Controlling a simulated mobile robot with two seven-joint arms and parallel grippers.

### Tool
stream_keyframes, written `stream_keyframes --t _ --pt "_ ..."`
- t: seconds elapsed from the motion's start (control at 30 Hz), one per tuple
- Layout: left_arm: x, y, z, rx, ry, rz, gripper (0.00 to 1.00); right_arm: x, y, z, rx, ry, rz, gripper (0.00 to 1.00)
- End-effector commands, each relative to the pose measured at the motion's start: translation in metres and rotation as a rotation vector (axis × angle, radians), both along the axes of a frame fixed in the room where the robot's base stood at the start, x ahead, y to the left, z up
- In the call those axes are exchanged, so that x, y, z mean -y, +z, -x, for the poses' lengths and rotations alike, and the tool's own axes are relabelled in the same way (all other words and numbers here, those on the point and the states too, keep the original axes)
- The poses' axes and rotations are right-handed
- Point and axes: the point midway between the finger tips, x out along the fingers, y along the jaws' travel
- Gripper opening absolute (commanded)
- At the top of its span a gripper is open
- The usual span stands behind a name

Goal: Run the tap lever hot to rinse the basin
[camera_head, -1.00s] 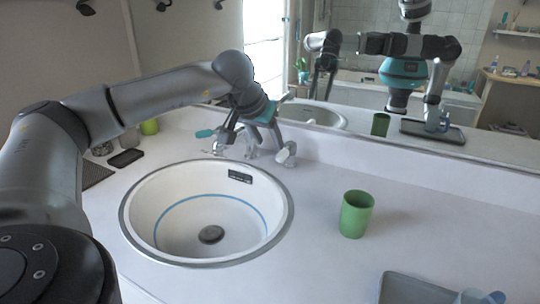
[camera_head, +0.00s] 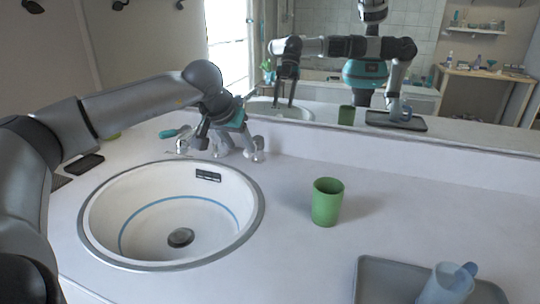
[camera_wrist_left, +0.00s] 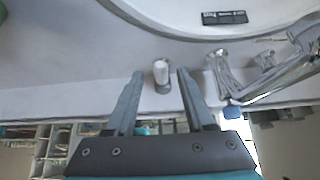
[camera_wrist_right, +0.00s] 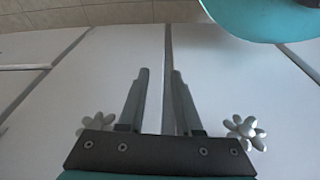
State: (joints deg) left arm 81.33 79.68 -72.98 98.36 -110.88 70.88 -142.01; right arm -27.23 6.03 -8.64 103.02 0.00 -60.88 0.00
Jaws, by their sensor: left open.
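The chrome tap (camera_head: 182,147) stands behind the round white basin (camera_head: 105,215), with a teal-ended lever (camera_head: 174,132). In the left wrist view the tap's chrome body (camera_wrist_left: 285,75) is at the right, with a blue end (camera_wrist_left: 233,112) beside the fingers. My left gripper (camera_head: 228,148) points down behind the basin, close to the tap. Its fingers (camera_wrist_left: 160,75) are open. A short chrome fitting with a white top (camera_wrist_left: 161,72) shows between the fingertips; contact cannot be told. My right gripper (camera_wrist_right: 160,72) is open and empty, facing white cabinet fronts.
A green cup (camera_head: 327,203) stands right of the basin. A grey tray (camera_head: 385,282) with a pale blue cup (camera_head: 446,284) is at the front right. A dark flat item (camera_head: 86,164) lies left of the basin. A mirror (camera_head: 340,75) runs behind the counter.

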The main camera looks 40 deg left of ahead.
Motion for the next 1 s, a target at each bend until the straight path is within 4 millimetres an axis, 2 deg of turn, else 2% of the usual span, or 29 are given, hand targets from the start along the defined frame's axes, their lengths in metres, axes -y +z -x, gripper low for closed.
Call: stream_keyframes --t 0.73,1.0 --pt "-0.006 -0.032 -0.020 0.000 0.000 0.000 0.54 -0.003 0.055 -0.021 0.084 -0.003 -0.012 0.33" --pt "-0.007 -0.034 -0.022 0.000 0.000 0.000 0.54 -0.003 0.057 -0.020 0.080 -0.003 -0.011 0.33"
